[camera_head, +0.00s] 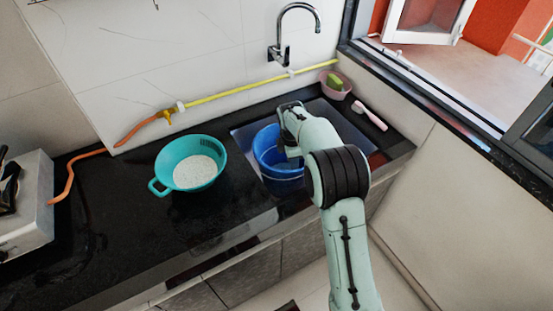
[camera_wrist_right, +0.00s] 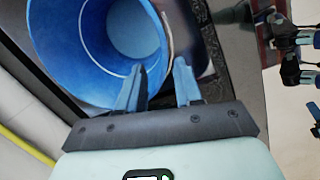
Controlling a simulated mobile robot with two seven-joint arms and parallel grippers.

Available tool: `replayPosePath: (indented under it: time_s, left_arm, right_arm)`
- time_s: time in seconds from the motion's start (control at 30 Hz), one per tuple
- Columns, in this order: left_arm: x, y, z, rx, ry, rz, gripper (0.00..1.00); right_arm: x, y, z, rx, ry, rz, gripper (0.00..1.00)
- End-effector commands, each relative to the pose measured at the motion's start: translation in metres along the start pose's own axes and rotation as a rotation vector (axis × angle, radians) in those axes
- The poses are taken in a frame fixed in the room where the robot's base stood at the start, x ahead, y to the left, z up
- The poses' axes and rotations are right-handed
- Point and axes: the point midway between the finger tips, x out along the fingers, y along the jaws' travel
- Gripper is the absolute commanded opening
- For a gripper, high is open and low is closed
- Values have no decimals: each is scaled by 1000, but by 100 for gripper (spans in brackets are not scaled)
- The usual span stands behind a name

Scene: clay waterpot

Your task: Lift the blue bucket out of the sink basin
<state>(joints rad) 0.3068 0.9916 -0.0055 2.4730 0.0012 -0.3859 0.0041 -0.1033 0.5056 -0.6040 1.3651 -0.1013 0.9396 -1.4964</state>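The blue bucket (camera_head: 267,152) stands in the sink basin (camera_head: 243,134), partly hidden behind my right arm. In the right wrist view the bucket (camera_wrist_right: 85,50) fills the upper left, and I look into its round mouth. My right gripper (camera_wrist_right: 160,70) is at the bucket's rim. Its two fingers are apart, one over the bucket's inside and the other beyond the rim, with the rim between them. I cannot tell whether either finger touches the wall. In the head view the fingers are hidden by my arm. My left gripper is not in view.
A teal colander (camera_head: 160,160) with white contents stands on the black counter (camera_head: 110,215) left of the basin. A faucet (camera_head: 280,50) is on the wall behind. A pink bowl (camera_head: 335,92) and a pale brush (camera_head: 369,115) lie behind right. A yellow hose (camera_head: 230,92) runs along the wall.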

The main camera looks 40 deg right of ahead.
Motion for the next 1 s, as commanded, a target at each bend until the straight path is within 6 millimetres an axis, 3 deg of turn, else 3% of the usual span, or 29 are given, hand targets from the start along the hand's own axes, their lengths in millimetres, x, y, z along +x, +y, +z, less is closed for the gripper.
replayPosePath:
  time_s: [0.13,0.4,0.67,1.0]
  left_arm:
    - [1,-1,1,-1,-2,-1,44]
    - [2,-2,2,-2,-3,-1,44]
    - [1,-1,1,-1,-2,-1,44]
    - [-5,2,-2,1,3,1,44]
  right_arm:
    - [14,0,2,-5,-3,-4,35]
    - [64,0,1,-3,-3,-4,35]
    - [85,1,2,-3,-2,-1,35]
    - [129,1,2,-3,-2,-1,35]
